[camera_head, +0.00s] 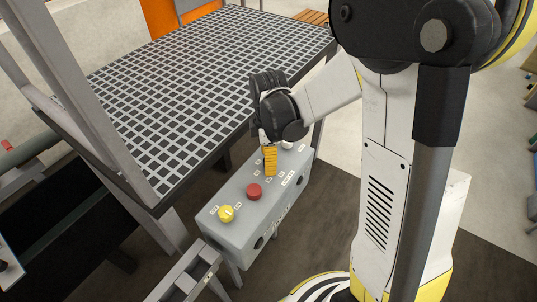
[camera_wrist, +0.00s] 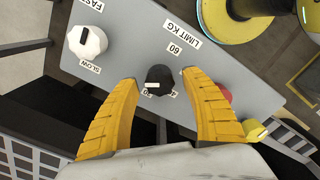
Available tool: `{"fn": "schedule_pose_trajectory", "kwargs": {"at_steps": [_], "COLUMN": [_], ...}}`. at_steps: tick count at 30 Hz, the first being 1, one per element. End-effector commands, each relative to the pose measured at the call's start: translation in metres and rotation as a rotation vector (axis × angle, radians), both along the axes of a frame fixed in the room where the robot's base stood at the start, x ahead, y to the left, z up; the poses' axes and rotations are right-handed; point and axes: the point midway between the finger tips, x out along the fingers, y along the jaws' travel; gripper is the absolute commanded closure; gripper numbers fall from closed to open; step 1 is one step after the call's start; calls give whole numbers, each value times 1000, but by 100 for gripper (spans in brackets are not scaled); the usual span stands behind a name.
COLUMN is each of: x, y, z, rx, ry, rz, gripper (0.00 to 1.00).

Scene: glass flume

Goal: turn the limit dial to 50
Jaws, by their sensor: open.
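The limit dial (camera_wrist: 161,78) is a black knob with a white mark on its left side in the wrist view. In the head view my gripper (camera_head: 270,161) points down at the grey control box (camera_head: 236,236), and the dial is hidden there.
A white FAST/SLOW knob (camera_wrist: 87,42) is left of the dial. A red button (camera_head: 254,191) and a yellow button (camera_head: 225,213) are on the box; the red one is partly behind my right finger in the wrist view. A black gridded table (camera_head: 190,90) stands behind the box.

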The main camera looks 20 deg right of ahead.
Motion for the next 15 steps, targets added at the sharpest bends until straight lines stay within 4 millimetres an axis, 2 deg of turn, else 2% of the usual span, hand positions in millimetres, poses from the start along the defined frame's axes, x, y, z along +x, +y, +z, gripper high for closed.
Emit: {"fn": "schedule_pose_trajectory", "kwargs": {"at_steps": [5,15], "x": [-1,0], "y": [0,0], "z": [24,97], "rx": [0,0], "ry": [0,0], "rz": [0,0], "gripper": [45,45]}}
